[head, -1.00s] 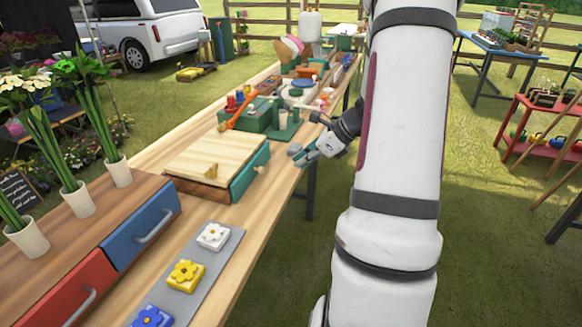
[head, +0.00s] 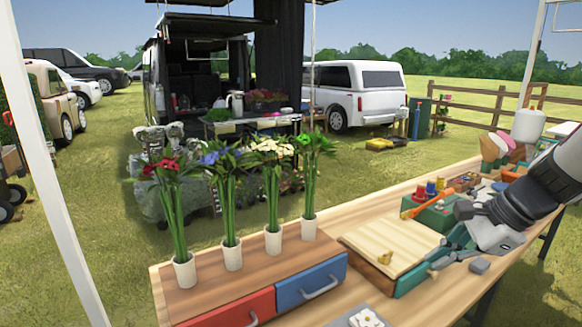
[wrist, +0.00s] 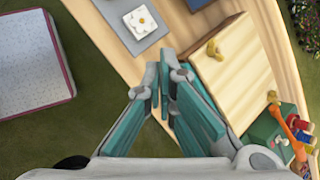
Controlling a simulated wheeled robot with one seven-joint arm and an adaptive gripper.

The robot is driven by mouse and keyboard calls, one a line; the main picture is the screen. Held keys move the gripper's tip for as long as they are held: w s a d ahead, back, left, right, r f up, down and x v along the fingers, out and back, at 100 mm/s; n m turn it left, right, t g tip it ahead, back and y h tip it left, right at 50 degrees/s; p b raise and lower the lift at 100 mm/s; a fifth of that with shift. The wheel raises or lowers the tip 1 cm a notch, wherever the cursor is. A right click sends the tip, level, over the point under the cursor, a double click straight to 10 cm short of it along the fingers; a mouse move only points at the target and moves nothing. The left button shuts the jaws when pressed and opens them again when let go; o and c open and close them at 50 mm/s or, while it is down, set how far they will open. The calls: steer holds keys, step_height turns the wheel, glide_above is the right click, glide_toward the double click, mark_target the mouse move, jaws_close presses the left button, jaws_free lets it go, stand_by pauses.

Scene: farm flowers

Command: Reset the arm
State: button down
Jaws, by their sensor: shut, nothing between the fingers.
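My gripper (head: 458,256) has teal fingers and hangs at the right of the head view, beside the wooden box over the table's front edge. In the wrist view my gripper (wrist: 160,88) has its fingertips together with nothing between them. It is above the gap between the white flower tile (wrist: 139,21) and the wooden box (wrist: 224,62). My forearm comes in from the right edge of the head view. My upper arm is out of the head view.
The wooden table (head: 405,312) bears a chest with a red drawer (head: 232,309) and a blue drawer (head: 311,283). Several potted flowers stand on the chest. A green toolbox (head: 437,214) with an orange-handled tool stands behind the wooden box. Grass lies beyond the front edge.

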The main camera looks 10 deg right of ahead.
steer(key=s+a+r+n+h+p, duration=0.2)
steer(key=s+a+r+n, duration=0.3)
steer(key=s+a+n, duration=0.3)
steer(key=s+a+r+n+h+p, duration=0.2)
steer(key=s+a+r+n, duration=0.4)
steer(key=s+n, duration=0.5)
steer(key=shift+s+a+n+g+p, duration=0.3)
steer(key=shift+a+n+p, duration=0.2)
steer(key=shift+a+p, duration=0.35)
